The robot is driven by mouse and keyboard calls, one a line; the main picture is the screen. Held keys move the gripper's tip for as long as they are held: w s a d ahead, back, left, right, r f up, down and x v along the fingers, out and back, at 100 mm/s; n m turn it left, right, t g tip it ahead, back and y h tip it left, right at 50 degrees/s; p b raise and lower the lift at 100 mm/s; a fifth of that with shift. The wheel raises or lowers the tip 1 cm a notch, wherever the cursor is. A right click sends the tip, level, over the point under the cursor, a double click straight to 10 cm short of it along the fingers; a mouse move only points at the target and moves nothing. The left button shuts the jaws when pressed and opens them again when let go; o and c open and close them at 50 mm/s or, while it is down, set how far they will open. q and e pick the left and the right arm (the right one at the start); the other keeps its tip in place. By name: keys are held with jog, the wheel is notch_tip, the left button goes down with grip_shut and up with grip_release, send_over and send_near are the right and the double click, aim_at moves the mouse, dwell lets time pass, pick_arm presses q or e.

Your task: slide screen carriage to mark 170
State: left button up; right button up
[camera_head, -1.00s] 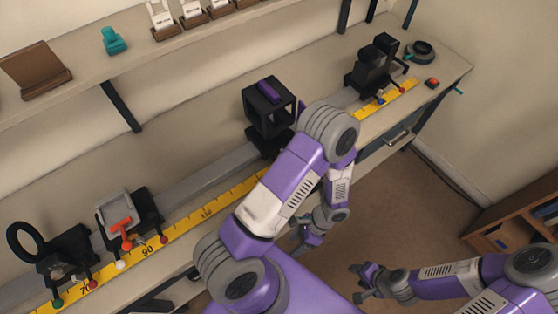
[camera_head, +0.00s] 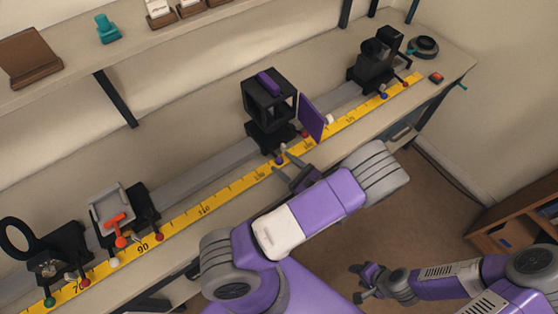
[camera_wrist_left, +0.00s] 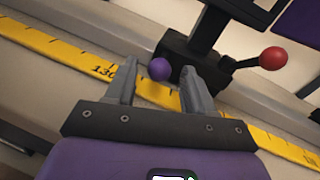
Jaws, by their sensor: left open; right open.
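A black carriage (camera_head: 270,136) stands on the rail, carrying an open black cube frame (camera_head: 268,100) with a purple top piece. A purple panel (camera_head: 312,117) stands upright just right of it; I cannot tell what it is fixed to. My left gripper (camera_head: 283,165) is open at the carriage's front. In the left wrist view its purple knob (camera_wrist_left: 159,69) lies between my fingertips, with gaps visible at the sides. A red knob (camera_wrist_left: 273,58) is to the right. The yellow scale (camera_head: 232,194) reads 130 near the left finger. My right gripper (camera_head: 364,282) is open and empty, away from the bench.
Two carriages stand at the rail's left: one with a black ring (camera_head: 20,238), one with a grey frame (camera_head: 112,205). Another black carriage (camera_head: 374,62) stands near the right end. A round black part (camera_head: 424,47) and a red button (camera_head: 436,77) lie beyond.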

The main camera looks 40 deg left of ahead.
pick_arm(q)
jog(key=shift+w+a, duration=0.1)
jog(key=shift+a, duration=1.3)
grip_shut()
